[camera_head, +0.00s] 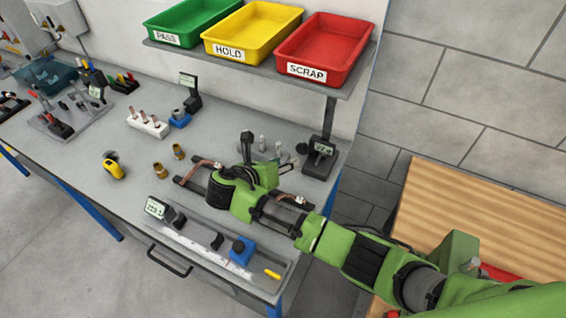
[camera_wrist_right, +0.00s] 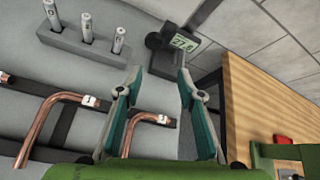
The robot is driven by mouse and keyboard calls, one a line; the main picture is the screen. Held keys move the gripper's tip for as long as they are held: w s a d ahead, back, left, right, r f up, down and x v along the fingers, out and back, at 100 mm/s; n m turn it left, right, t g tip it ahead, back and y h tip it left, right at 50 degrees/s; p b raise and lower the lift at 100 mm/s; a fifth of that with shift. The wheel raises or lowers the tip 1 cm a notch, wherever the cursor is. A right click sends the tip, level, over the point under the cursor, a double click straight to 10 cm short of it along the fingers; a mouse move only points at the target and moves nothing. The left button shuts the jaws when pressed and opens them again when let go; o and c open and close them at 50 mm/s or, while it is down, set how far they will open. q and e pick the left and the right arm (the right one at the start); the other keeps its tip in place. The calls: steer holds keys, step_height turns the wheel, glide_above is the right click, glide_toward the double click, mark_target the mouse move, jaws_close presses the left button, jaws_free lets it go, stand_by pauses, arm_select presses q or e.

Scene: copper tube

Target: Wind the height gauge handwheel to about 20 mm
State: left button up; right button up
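The height gauge (camera_head: 320,160) stands at the right end of the bench, with a dark base and an upright column. Its small display (camera_head: 323,148) shows digits too blurred to read surely; the display also shows in the right wrist view (camera_wrist_right: 185,42), reading about 27.6 or 21.6. A dark round knob (camera_head: 302,148), which looks like the handwheel, sits on its left side and shows in the right wrist view (camera_wrist_right: 153,41). My right gripper (camera_wrist_right: 158,77) is open and empty, its fingertips pointing toward the gauge, apart from the knob. My left gripper is out of view.
Bent copper tubes (camera_wrist_right: 43,118) lie in a fixture below the fingers. A grey block with several pins (camera_wrist_right: 85,38) stands left of the gauge. A shelf (camera_head: 250,60) with green, yellow and red trays is overhead. A wooden table (camera_head: 470,210) is at right.

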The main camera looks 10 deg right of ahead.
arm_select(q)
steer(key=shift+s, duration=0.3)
arm_select(e)
steer(key=v, duration=1.2)
